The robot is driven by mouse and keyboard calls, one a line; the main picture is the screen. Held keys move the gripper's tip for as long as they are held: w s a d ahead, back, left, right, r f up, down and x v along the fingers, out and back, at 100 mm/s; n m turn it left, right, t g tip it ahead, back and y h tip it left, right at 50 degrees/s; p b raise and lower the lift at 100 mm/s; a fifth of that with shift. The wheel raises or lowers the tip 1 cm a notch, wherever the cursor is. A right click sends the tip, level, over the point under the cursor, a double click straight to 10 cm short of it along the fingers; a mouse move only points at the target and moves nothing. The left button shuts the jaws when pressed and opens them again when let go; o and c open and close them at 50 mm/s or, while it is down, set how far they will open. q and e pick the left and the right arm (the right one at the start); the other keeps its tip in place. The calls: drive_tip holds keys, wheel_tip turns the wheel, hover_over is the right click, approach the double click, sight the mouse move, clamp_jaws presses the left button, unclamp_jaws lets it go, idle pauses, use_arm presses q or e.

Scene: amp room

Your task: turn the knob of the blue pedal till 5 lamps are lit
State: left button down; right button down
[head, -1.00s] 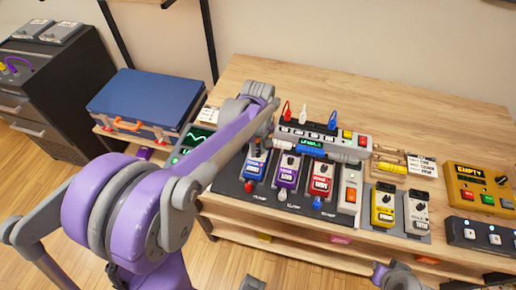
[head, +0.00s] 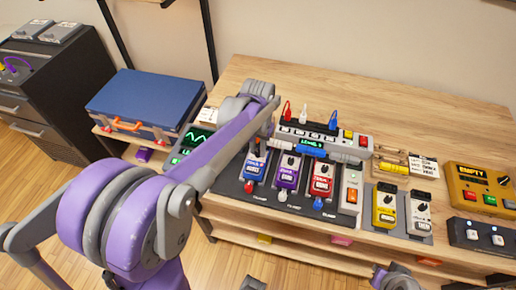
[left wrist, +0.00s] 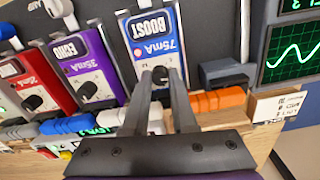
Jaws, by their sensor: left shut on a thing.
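My left gripper (left wrist: 160,80) comes down from above and is shut on the pedal's small dark knob (left wrist: 160,73). The fingers hide part of the knob, so its pointer angle cannot be told. In the head view my left arm covers the knob end of the pedal. My right gripper's fingers are not seen.
The purple pedal (head: 288,172) and red pedal (head: 321,179) stand close to the right. Upright plugs and a grey power unit (head: 350,150) are behind. A scope with a green wave (head: 199,138) is left. A yellow box (head: 480,184) reads EMPTY. The back tabletop is clear.

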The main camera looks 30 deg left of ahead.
sight(258, 152)
use_arm(q)
drive_tip(key=shift+m, duration=0.6)
drive_tip(key=c, duration=1)
unclamp_jaws()
drive_tip(key=shift+r, duration=0.15)
wheel_tip(258, 152, up, 11)
drive_tip(key=shift+f+p, duration=0.2)
drive_tip(key=shift+p, duration=0.2)
